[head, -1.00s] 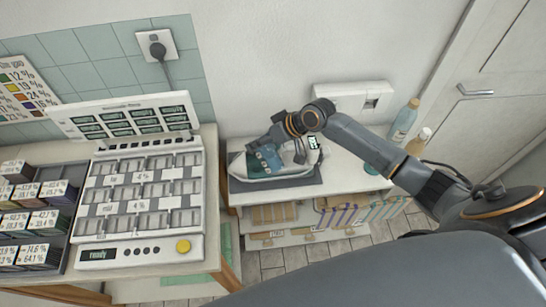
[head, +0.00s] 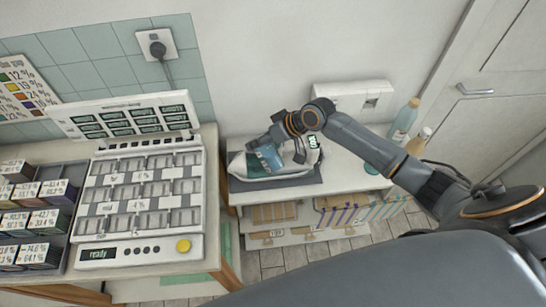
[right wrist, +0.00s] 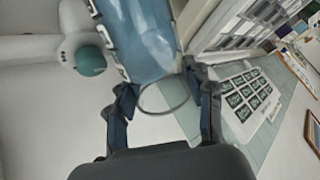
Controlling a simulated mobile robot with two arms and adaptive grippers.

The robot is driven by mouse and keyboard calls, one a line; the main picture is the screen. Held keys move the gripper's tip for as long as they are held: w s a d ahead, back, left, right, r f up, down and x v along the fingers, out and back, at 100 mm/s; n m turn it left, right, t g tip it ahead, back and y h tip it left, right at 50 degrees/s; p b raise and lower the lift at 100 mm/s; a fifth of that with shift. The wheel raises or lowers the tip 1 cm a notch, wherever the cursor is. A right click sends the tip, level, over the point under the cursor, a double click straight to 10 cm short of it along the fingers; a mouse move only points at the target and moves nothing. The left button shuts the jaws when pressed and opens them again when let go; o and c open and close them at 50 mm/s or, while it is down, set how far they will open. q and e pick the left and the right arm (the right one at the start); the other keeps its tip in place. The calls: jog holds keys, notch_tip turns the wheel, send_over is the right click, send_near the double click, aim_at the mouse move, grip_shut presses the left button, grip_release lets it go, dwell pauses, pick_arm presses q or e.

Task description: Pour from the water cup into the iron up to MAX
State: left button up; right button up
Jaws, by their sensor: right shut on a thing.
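The water cup (head: 268,158) is blue with pale lettering, and my right gripper (head: 262,146) is shut on it. In the right wrist view the cup (right wrist: 145,35) shows large and tilted beyond the fingers (right wrist: 160,88). The iron (head: 238,166), white and teal, lies on a grey mat (head: 300,188) on the white shelf unit, and the cup is over it. The cup and my arm cover part of the iron. The water level and the MAX mark cannot be made out. My left gripper is not in view.
Bottles (head: 404,120) stand at the shelf's right end. A white wall box (head: 350,96) is behind. The sorting tray machine (head: 140,200) and small labelled boxes (head: 35,225) fill the left counter.

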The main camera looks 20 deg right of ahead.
dwell(0.6)
jog(key=shift+f+g+p, duration=0.2)
jog(key=shift+g+p, duration=0.1)
jog(key=shift+g, duration=0.1)
jog(key=shift+w+f, duration=0.1)
dwell(1.3)
jog(key=shift+f+g, duration=0.2)
jog(key=shift+g, duration=0.1)
jog(key=shift+p, duration=0.35)
jog(key=shift+w+f+h, duration=0.1)
jog(key=shift+f+h, duration=0.2)
jog(key=shift+g+p, duration=0.3)
jog(key=shift+a+f+g, duration=0.1)
jog(key=shift+f+g, duration=0.15)
jog(key=shift+g, duration=0.05)
dwell(4.0)
